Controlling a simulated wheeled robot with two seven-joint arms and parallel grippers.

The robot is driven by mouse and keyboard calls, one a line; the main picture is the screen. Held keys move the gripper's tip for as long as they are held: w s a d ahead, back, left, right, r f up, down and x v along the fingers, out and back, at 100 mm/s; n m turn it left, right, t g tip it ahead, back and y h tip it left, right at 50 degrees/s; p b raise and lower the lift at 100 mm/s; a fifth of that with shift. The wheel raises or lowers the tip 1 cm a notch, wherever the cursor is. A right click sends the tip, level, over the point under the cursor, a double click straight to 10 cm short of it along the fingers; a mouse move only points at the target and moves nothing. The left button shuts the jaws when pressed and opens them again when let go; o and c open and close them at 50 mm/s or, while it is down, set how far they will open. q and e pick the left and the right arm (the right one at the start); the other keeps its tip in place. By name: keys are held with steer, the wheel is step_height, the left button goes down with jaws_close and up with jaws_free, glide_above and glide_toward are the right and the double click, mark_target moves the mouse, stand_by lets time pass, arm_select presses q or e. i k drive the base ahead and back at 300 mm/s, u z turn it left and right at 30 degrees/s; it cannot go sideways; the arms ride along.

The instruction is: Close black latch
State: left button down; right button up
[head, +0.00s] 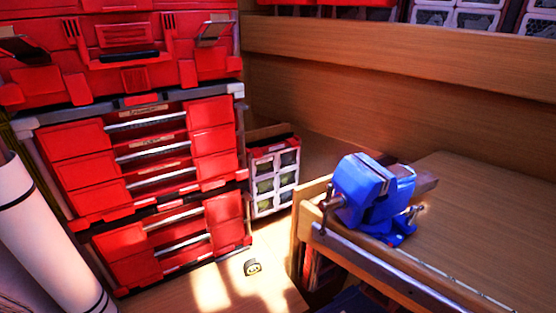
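A red toolbox (180,60) sits on top of a stack of red drawer units at the left. A dark latch flap (18,43) sticks out from its front at the far left edge. A second latch flap (215,33), grey-black and catching the light, sticks out at the right of the front. Both flaps look tilted away from the box. A black handle (130,57) lies low on the front between them. Neither of my grippers is in view.
Red drawers with silver handles (158,166) stand below the toolbox. A small organizer (274,178) stands right of them. A blue vise (362,190) is mounted on a wooden bench (480,215) at right.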

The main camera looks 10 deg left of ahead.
mark_target(23, 52)
steer(key=u, duration=1)
steer(key=k, duration=0.55)
steer(key=u, duration=1.5)
steer(key=i, duration=0.5)
